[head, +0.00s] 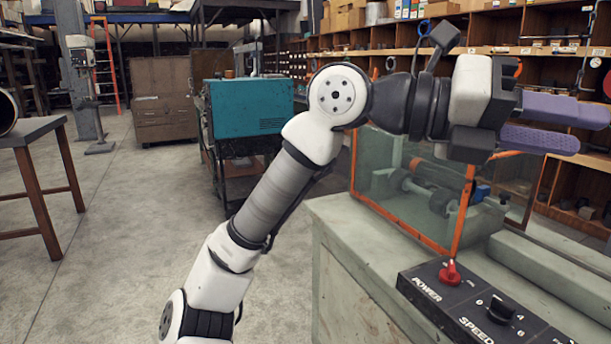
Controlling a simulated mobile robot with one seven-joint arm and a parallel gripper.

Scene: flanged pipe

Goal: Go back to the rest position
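My gripper (588,128) is in the upper right of the head view, at the end of my raised arm. Its two purple fingers point right and stand apart, with a gap between them. Nothing shows between the fingers. The gripper is in the air, in front of the wooden shelving and above the machine with the control panel in the picture.
A grey-green machine (345,235) with a glass guard (400,205) and a control panel (480,310) fills the lower right. A wooden-legged table (35,130) at left carries a round, cut-off object (7,112). A teal cabinet (248,107) stands behind my arm.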

